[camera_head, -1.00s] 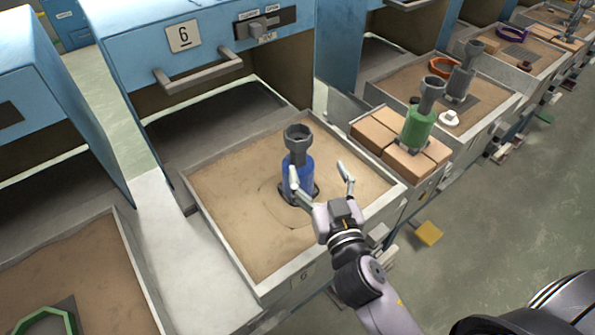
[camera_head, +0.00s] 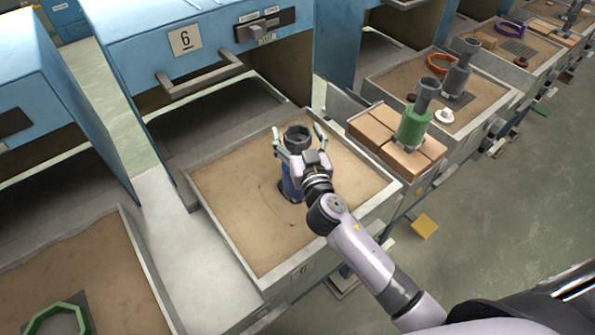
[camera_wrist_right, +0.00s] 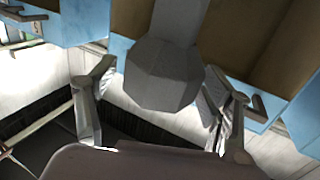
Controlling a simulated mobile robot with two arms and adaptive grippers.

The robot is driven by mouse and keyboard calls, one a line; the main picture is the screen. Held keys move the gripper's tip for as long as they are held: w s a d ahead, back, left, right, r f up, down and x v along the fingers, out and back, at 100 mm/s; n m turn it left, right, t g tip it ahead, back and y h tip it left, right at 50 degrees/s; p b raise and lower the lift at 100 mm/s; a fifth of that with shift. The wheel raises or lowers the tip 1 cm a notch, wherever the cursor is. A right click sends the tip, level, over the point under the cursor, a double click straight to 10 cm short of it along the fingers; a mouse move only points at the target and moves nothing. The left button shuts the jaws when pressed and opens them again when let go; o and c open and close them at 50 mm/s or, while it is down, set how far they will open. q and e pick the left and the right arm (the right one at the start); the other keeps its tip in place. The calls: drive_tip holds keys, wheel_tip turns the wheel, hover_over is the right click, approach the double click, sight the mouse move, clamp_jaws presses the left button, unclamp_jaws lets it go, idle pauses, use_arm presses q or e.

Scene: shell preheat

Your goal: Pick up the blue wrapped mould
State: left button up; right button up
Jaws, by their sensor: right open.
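The blue wrapped mould (camera_head: 290,183) stands upright in the sand of drawer 6, with a grey cup-shaped top (camera_head: 298,136). My right gripper (camera_head: 298,134) is open, with one finger on each side of the mould's upper part in the head view. Its wrist hides much of the blue body. In the right wrist view, a grey faceted part (camera_wrist_right: 163,72) of the mould lies between the open fingers, with gaps visible. My left gripper is not in view.
The sand tray (camera_head: 222,247) has raised metal walls. Cabinet 6 (camera_head: 150,50) stands behind it. A green wrapped mould (camera_head: 414,127) stands on bricks (camera_head: 375,127) to the right. A green ring (camera_head: 58,318) lies at lower left.

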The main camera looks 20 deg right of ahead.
drive_tip(key=c, duration=1.8)
clamp_jaws()
drive_tip(key=shift+r, duration=0.15)
